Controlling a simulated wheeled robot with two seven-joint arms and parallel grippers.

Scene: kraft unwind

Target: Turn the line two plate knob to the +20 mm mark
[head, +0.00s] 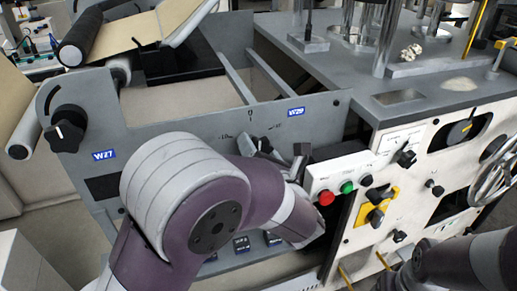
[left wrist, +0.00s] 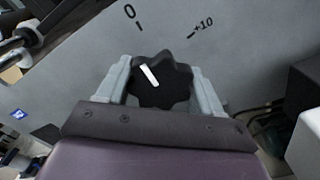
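The plate knob (left wrist: 162,84) is black and lobed with a white pointer line, and sits on a grey panel. In the left wrist view its pointer leans up and left, roughly toward the 0 tick. My right gripper is out of view.
Another black knob (head: 67,130) is at the far left by the W27 label (head: 104,155). Several knobs and a handwheel (head: 494,172) are on the right panel.

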